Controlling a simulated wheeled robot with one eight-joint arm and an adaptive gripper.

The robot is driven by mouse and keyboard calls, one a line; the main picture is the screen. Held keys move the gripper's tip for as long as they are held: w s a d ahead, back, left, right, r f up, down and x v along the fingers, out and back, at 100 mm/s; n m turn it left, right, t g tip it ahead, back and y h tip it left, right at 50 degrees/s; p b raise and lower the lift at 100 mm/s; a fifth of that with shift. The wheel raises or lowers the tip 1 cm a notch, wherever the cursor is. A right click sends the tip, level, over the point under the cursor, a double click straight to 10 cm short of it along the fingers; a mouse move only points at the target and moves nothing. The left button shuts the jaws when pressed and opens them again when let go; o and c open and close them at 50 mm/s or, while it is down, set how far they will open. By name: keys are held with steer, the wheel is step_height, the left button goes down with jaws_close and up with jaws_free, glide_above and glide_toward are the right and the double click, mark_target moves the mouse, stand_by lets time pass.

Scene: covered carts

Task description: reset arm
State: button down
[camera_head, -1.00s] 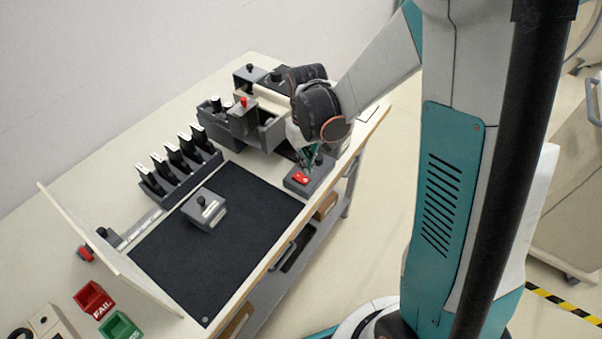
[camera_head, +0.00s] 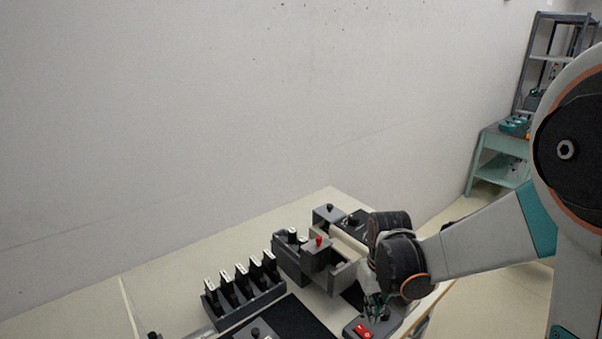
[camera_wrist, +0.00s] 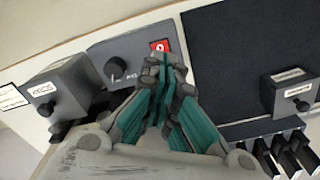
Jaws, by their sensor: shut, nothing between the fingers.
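My gripper (camera_head: 374,303) is shut and empty, held just above a grey control box with a red switch (camera_head: 364,331) near the table's front edge. In the wrist view my gripper (camera_wrist: 163,62) has its teal fingers together, their tips just below the red switch (camera_wrist: 159,46) in the picture. I cannot tell whether they touch it. The grey control box (camera_wrist: 135,49) also carries a black knob (camera_wrist: 115,68). My arm reaches in from the right.
A rack of several black devices (camera_head: 245,296) and a grey bin unit with a red knob (camera_head: 318,256) stand on the table. A dark mat (camera_wrist: 245,50) lies beside the control box, with a labelled grey block (camera_wrist: 287,92) on it. A shelf (camera_head: 545,60) stands far right.

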steer(key=s+r+m+t+b, duration=0.1)
steer(key=s+r+t+b, duration=0.6)
steer(key=s, duration=0.7)
steer(key=shift+b+v, duration=0.3)
steer(key=shift+v, duration=0.6)
steer(key=shift+w+r, duration=0.1)
steer(key=shift+w, duration=0.05)
